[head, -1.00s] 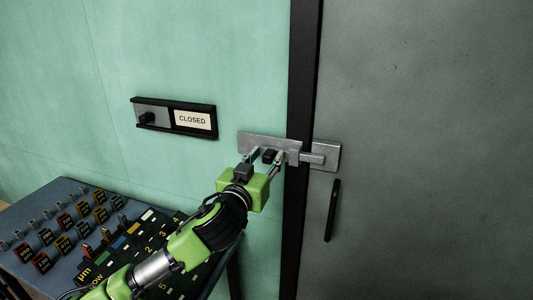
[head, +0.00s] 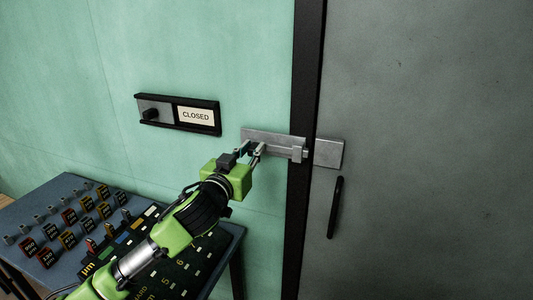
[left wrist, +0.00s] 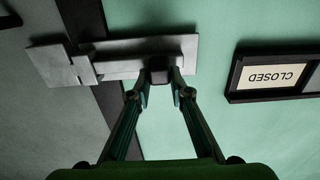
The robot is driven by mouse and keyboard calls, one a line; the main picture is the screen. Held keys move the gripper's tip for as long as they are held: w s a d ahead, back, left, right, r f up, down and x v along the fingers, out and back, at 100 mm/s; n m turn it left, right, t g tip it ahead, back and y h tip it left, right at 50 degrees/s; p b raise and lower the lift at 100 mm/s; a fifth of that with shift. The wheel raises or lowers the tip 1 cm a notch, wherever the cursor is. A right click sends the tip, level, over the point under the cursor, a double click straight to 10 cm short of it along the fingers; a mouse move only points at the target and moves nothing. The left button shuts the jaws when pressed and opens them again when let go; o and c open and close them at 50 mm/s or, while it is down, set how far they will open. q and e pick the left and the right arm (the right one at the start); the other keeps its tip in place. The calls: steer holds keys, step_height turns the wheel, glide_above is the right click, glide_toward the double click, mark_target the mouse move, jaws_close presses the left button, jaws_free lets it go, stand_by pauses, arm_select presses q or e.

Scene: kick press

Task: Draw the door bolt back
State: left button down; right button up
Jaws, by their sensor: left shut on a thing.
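The grey metal door bolt (head: 283,149) sits on its wall plate (head: 272,137) at the left of the door frame. Its bar now ends around the guide at the frame, and the keeper plate (head: 330,153) on the door shows bare. My left gripper (head: 253,150) is at the left part of the bolt. In the left wrist view, the gripper (left wrist: 161,85) has its fingers on either side of the dark bolt knob (left wrist: 160,74), shut on it. My right gripper is in neither view.
A sliding sign (head: 196,115) reading CLOSED is on the green wall, left of the bolt. A control desk (head: 60,205) with several switches stands at lower left, under my arm. The grey door (head: 430,150) has a black handle (head: 335,207).

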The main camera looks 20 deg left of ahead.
arm_select(q)
steer(key=shift+a, duration=0.85)
steer(key=c, duration=1.8)
jaws_free()
steer(key=shift+c, duration=0.2)
steer(key=shift+a, duration=0.15)
steer(key=shift+s, duration=0.2)
steer(key=s, duration=1.1)
steer(key=shift+s+a, duration=0.2)
steer(key=shift+s, duration=0.1)
